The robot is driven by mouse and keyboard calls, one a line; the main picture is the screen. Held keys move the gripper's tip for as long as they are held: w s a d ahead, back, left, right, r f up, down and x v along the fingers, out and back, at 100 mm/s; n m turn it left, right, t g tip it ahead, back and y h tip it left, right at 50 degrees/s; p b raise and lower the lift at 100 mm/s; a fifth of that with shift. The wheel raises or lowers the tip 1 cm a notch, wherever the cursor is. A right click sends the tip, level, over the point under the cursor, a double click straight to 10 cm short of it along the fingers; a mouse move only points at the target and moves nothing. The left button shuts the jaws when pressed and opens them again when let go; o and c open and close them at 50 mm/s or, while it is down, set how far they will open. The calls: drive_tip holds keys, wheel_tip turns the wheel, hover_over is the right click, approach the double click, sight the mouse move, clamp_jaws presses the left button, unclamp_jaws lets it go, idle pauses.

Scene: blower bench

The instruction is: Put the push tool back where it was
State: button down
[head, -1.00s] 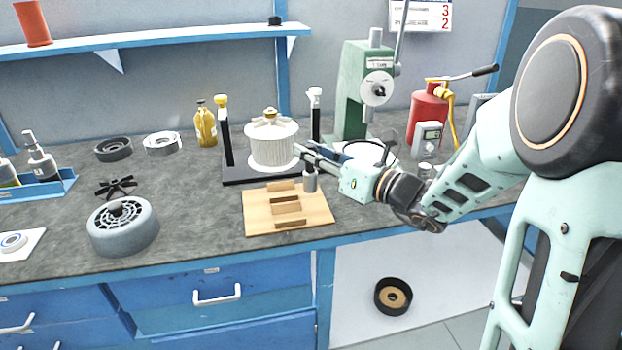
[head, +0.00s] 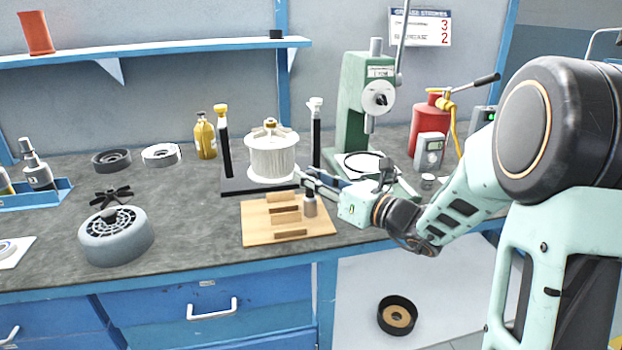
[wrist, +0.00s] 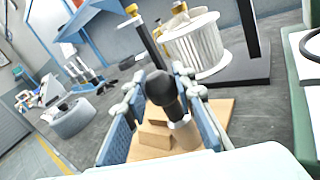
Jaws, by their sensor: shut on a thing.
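Whether the tool's end touches the board is not clear.
A white finned rotor (head: 272,158) on a black base (head: 232,187) with two upright posts stands just behind. A green press (head: 353,110) stands behind my gripper. A grey wheel housing (head: 116,238) and black fan (head: 110,197) lie left. The bench between is clear.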

drive_tip(key=c, duration=1.6)
unclamp_jaws()
drive_tip(key=shift+s+d+r+p, duration=0.1)
drive_tip(key=shift+d+r+p, duration=0.1)
drive_tip(key=shift+p, duration=0.1)
drive_tip(key=p+v, duration=0.2)
drive_tip(key=v, duration=0.9)
drive_tip(key=shift+s+d, duration=0.2)
drive_tip(key=shift+s, duration=0.05)
drive_tip(key=shift+f, duration=0.1)
